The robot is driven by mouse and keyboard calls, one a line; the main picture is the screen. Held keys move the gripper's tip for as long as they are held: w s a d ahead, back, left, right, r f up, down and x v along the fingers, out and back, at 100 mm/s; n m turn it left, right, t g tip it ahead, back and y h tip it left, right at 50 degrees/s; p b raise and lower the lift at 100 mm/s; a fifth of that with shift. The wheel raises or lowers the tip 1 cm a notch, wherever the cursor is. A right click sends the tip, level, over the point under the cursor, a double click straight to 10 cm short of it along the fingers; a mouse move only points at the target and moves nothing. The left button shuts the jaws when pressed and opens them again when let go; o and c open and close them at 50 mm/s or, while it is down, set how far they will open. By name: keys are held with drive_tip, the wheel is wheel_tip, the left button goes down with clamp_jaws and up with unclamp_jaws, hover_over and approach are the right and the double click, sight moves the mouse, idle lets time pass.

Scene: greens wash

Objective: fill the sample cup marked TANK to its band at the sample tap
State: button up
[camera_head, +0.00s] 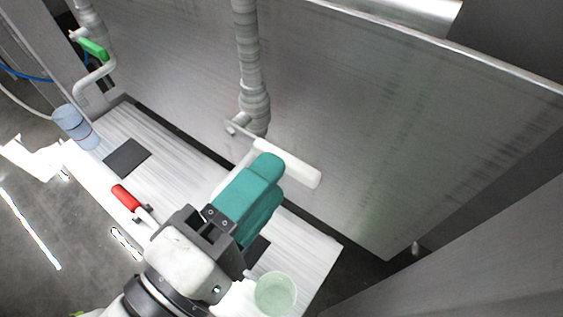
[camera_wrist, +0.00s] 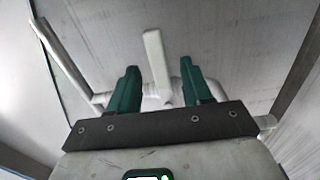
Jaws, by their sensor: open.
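My gripper (camera_head: 271,176) has teal fingers, open, close to a white lever handle (camera_head: 301,172) on a tap at the grey panel. In the wrist view the handle (camera_wrist: 153,50) shows between and beyond my open fingers (camera_wrist: 159,70); I cannot tell whether they touch it. A bluish clear cup (camera_head: 75,127) with a thin dark reddish line stands at the left end of the white shelf. A pale green cup (camera_head: 275,293) stands at the shelf's right end, beside my wrist. No TANK marking is readable on either cup.
A green-handled tap (camera_head: 93,48) with a bent spout is at upper left. A dark square pad (camera_head: 127,157) lies on the shelf (camera_head: 178,148). A red handle (camera_head: 126,197) lies near the shelf's front edge. A thick pipe (camera_head: 250,60) runs down the panel.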

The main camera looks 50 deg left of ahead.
drive_tip(key=v, duration=0.6)
drive_tip(key=shift+s, duration=0.1)
idle(0.4)
